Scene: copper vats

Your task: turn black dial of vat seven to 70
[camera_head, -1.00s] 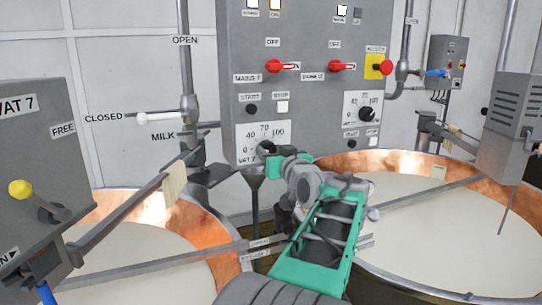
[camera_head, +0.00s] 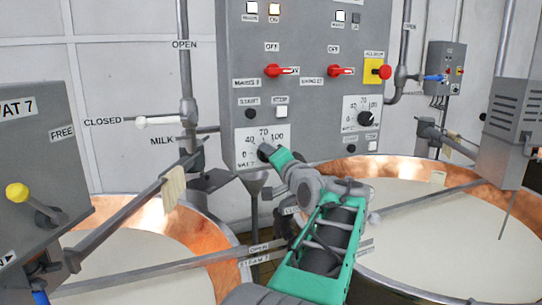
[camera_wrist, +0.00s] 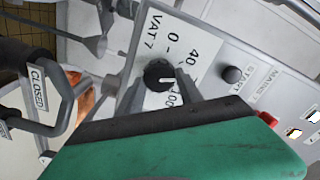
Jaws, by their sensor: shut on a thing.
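The black dial (camera_wrist: 158,74) of vat seven sits on a white scale plate (camera_head: 250,136) low on the grey control panel. In the wrist view the plate reads VAT 7, 0, 40 and 100; the 70 is hidden there but shows in the head view. A pale mark on the dial points right in the wrist view, between 40 and 100; its exact value cannot be read. My gripper (camera_wrist: 160,82) is shut on the dial, a dark finger on either side.
A second dial (camera_head: 366,118) sits to the right on the same panel. Red switches (camera_head: 280,71) and a start button (camera_head: 250,114) are above. Copper vats of milk (camera_head: 430,220) stand below, with metal bars across them. A grey VAT 7 box (camera_head: 35,150) is at left.

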